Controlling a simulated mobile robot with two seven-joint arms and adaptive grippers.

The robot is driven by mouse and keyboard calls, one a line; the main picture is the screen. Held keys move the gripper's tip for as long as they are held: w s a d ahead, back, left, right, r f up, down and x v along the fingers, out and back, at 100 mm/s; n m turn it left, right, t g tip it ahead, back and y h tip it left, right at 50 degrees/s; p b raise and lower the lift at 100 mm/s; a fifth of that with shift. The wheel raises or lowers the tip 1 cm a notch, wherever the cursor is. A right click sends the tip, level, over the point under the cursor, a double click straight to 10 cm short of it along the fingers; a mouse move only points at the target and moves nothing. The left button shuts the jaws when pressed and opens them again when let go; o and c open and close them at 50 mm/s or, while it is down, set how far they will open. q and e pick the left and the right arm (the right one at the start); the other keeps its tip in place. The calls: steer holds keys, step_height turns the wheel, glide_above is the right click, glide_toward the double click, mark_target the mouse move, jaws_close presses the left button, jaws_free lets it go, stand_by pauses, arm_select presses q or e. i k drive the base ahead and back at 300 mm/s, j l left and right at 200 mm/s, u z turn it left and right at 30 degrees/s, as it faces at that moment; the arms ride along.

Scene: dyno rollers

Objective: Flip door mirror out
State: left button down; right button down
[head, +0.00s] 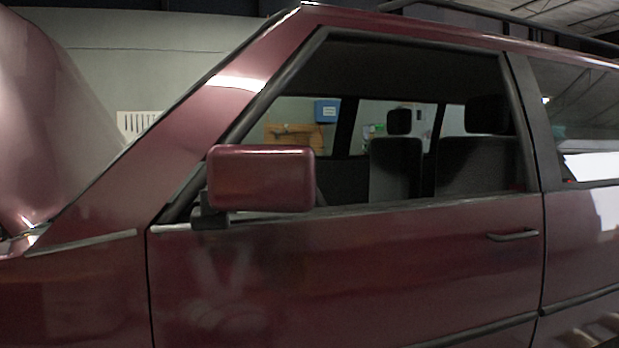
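The door mirror (262,178) is a dark red rounded box at the front lower corner of the car's side window. A black mount (210,213) joins it to the red door (350,270). The broad red face of the mirror shows to me, and it lies across the front part of the window. The mirror glass is not visible, and I cannot tell the exact fold angle. Neither of my grippers is in the head view.
The door has a handle (512,236) at the right and appears closed. The raised hood (55,120) stands at the left. The side window (400,130) shows seats inside. No loose object stands in front of the mirror.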

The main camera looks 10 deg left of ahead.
mark_target(241, 178)
steer(key=i+l+u, duration=0.1)
steer(key=l+u, duration=0.6)
steer(key=l, duration=0.2)
steer(key=l+z, duration=0.2)
steer(key=l, duration=0.45)
steer(key=i+l+z, duration=0.25)
steer(key=l, duration=0.35)
steer(key=k+l, duration=0.05)
steer(key=k, duration=0.05)
